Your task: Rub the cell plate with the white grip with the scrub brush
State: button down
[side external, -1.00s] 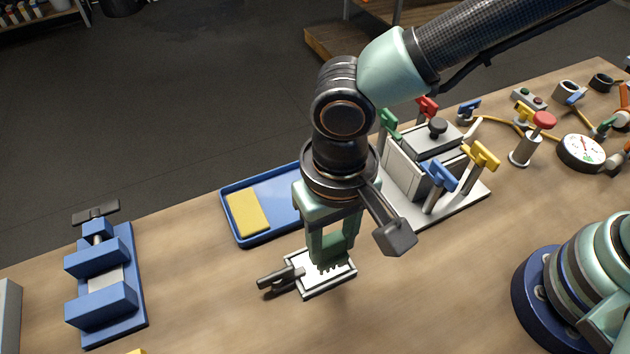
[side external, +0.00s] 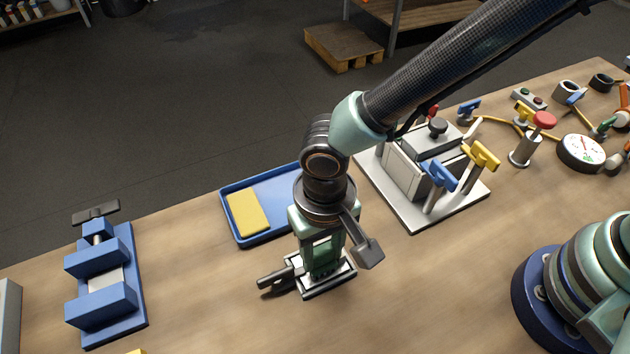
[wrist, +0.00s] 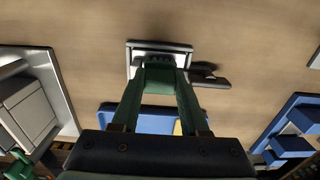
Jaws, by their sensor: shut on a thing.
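My gripper (side external: 322,262) points down over a small framed plate (side external: 343,284). It is shut on a green block-like thing (wrist: 160,74), which I take to be the scrub brush. The fingers hide much of it. The plate has a white face and dark rim, and lies flat on the bench. The block is low over its face and seems to touch it, though the contact is hidden. A dark bar-like grip (side external: 274,281) sticks out at the plate's left side; it also shows in the wrist view (wrist: 209,80). I see no white on this grip.
A blue tray (side external: 283,225) with a yellow pad (side external: 248,211) lies just behind the plate. A blue vise (side external: 103,302) stands left. A cell unit on a pale base (side external: 414,219), with coloured clips, stands right. The bench front is mostly clear.

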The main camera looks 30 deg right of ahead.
jog(key=shift+w, duration=2)
jog(key=shift+s, duration=3.05)
jog(key=shift+s+r, duration=0.15)
notch_tip(320, 180, up, 8)
